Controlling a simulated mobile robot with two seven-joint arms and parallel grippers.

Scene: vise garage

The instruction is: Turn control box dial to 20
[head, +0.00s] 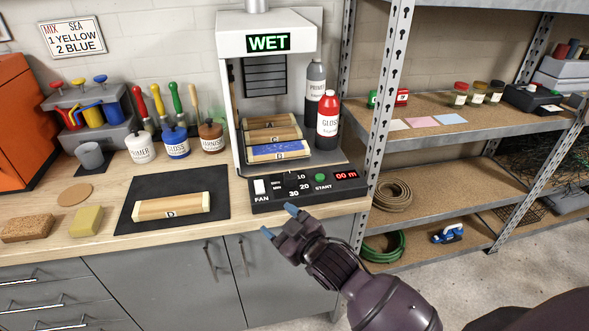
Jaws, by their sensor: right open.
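The black control box (260,203) sits at the counter's front edge, under the white drying cabinet (226,40). Its front has a white FAN switch (259,186), a dial area marked 10, 20 and 30, a green START button (320,177) and a red display (346,175) that seems to read "00 m". The dial itself is dark and small; I cannot tell where it points. My right gripper (278,220), with blue fingertips, is open and empty in front of and below the box, apart from it. My left gripper is not in view.
A wooden block marked D (172,207) lies on a black mat (131,221) left of the box. Several blocks lie inside the cabinet, whose sign reads WET (268,42). Red and grey bottles (327,122) stand at its right. A metal shelf post (378,130) rises right of the box.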

